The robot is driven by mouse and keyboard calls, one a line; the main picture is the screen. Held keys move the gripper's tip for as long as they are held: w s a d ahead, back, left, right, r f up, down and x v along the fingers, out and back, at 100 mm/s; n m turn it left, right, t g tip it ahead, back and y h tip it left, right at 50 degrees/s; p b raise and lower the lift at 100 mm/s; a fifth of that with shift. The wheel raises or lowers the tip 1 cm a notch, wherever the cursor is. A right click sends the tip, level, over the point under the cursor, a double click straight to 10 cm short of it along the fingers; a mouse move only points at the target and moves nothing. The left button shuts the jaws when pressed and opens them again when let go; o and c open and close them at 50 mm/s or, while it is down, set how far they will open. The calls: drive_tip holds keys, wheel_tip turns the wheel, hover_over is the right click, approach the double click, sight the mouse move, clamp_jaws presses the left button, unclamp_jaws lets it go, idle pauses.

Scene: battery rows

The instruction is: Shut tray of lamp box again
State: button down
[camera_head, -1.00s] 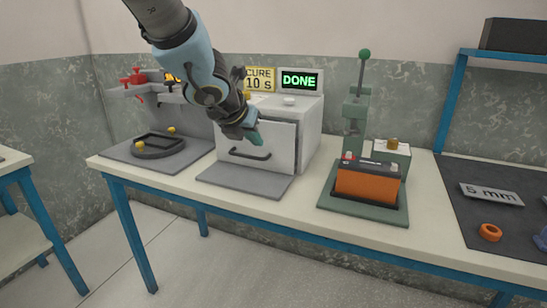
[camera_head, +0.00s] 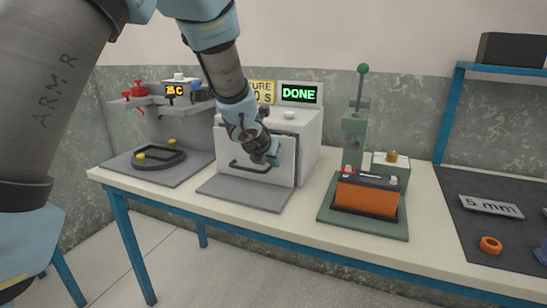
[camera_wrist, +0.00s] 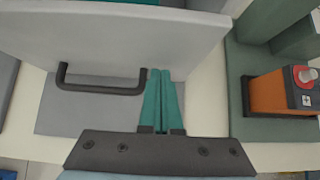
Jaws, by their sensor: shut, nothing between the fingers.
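The lamp box (camera_head: 308,140) is a white cabinet on the bench, with a green DONE display on top. Its tray front (camera_head: 228,152) is a pale upright panel with a dark bar handle (camera_head: 250,168). The panel and handle also show in the wrist view, the handle (camera_wrist: 100,88) left of the fingers. My gripper (camera_head: 273,160) is in front of the panel's right part. In the wrist view my gripper's teal fingers (camera_wrist: 159,75) are together and empty, tips at the panel's outer face. I cannot tell whether they touch it or how far the tray stands out.
A grey mat (camera_head: 243,193) lies before the box. Right of it is a green press (camera_head: 353,140) with an orange battery (camera_head: 366,197) on its base. A fixture with a dark ring (camera_head: 150,160) stands left. A dark mat (camera_head: 470,225) lies far right.

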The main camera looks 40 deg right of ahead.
drive_tip(key=shift+d, duration=0.15)
drive_tip(key=shift+w, duration=0.1)
drive_tip(key=shift+w+d+r+p, duration=0.1)
drive_tip(key=shift+w+d+p, duration=0.4)
drive_tip(key=shift+d, duration=0.4)
drive_tip(key=shift+w+d+r+p, duration=0.1)
drive_tip(key=shift+w+d+p, duration=0.35)
drive_tip(key=shift+d, duration=0.4)
drive_tip(key=shift+f, duration=0.1)
